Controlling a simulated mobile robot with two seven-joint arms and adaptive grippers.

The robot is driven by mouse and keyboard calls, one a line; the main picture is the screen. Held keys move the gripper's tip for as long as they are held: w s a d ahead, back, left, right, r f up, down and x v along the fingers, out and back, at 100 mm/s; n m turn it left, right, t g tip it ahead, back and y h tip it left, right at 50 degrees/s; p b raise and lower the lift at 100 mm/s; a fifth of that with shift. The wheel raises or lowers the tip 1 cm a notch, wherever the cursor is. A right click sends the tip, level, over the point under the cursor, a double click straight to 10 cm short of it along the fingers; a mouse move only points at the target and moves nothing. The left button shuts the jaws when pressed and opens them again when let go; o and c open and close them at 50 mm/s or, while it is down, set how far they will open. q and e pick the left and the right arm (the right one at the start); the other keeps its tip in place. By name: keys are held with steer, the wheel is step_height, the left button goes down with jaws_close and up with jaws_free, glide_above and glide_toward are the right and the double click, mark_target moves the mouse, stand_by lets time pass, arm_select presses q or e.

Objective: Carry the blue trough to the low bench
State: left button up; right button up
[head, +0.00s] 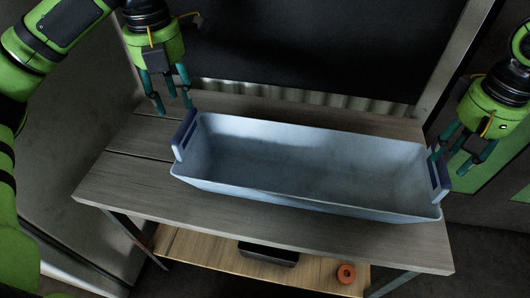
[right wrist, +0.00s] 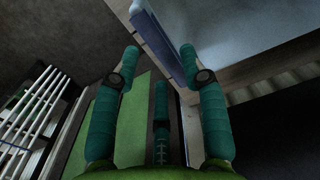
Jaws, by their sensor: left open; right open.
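The long pale-blue trough (head: 300,198) stands upright and empty on a wooden workbench (head: 130,184). It has a darker blue handle at each end, the left handle (head: 184,135) and the right handle (head: 439,180). My left gripper (head: 173,108) is open just above the left handle, pointing down. My right gripper (head: 447,160) is open close to the right handle. In the right wrist view the right handle (right wrist: 158,42) lies between the fingertips (right wrist: 160,50), with the trough (right wrist: 235,25) beyond; contact cannot be told. I cannot identify a separate low bench.
Below the worktop is a lower wooden shelf (head: 210,258) with a dark box (head: 268,254) and an orange ring-shaped item (head: 346,273). A dark panel (head: 320,45) stands behind the workbench. A white slatted rack (right wrist: 30,110) is left in the right wrist view.

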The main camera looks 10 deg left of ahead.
steer(key=shift+r, duration=2.1)
arm_select(q)
step_height(320, 180, up, 7)
steer(key=p, duration=1)
arm_select(e)
step_height(320, 180, up, 10)
arm_select(q)
steer(key=shift+r, duration=0.1)
arm_select(e)
steer(key=shift+r, duration=0.1)
arm_select(q)
step_height(320, 180, up, 7)
steer(key=p, duration=0.7)
arm_select(e)
step_height(320, 180, up, 7)
